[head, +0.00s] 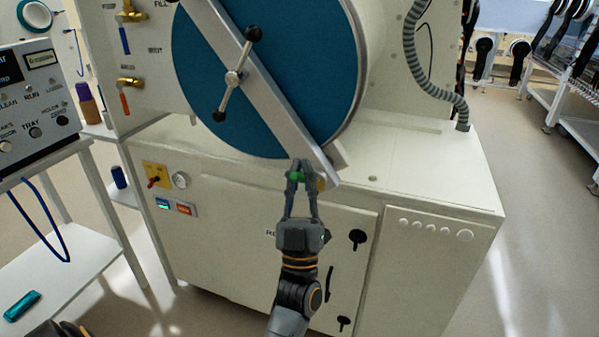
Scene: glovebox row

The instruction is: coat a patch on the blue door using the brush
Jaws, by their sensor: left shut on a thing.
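The blue door (205,75) is a large round disc on the front of the cream cabinet. A pale diagonal bar (275,112) with a black-knobbed handle (232,78) crosses it. My left gripper (299,178) is at the lower end of the bar, just below the door's lower edge. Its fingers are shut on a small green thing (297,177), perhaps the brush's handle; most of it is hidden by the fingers. I cannot make out bristles, nor whether it touches the bar or door. No coated patch can be made out on the door. My right gripper is not in view.
The cabinet top (430,185) is a clear ledge right of the door, with a grey corrugated hose (432,75). A control box (35,100) stands left. A white table (60,275) at lower left holds a teal item (22,306). Floor is open at right.

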